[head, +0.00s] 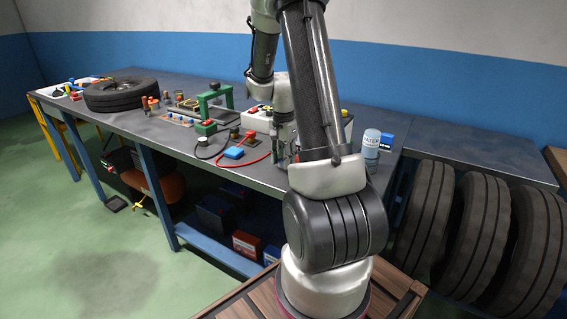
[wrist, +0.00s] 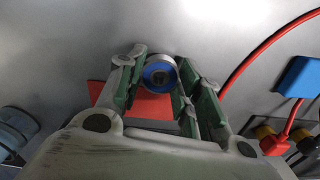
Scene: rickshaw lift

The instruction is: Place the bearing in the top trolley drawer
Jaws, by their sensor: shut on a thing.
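The bearing (wrist: 160,76) is a small metal ring with a blue inner face. In the wrist view it sits between the tips of my gripper (wrist: 158,85), which is shut on it. In the head view my gripper (head: 282,155) is low at the right part of the workbench, partly hidden behind my own arm, and the bearing cannot be made out there. A red flat piece (wrist: 145,104) shows below and behind the fingers in the wrist view. I cannot make out the trolley or its top drawer in either view.
The grey workbench (head: 160,133) holds a tyre (head: 121,93), a green clamp-like frame (head: 213,100), a blue block (head: 234,153) with a red cable (head: 258,160) near it, and a water bottle (head: 371,143). Large tyres (head: 473,232) stand at the right. Green floor at left is mostly clear.

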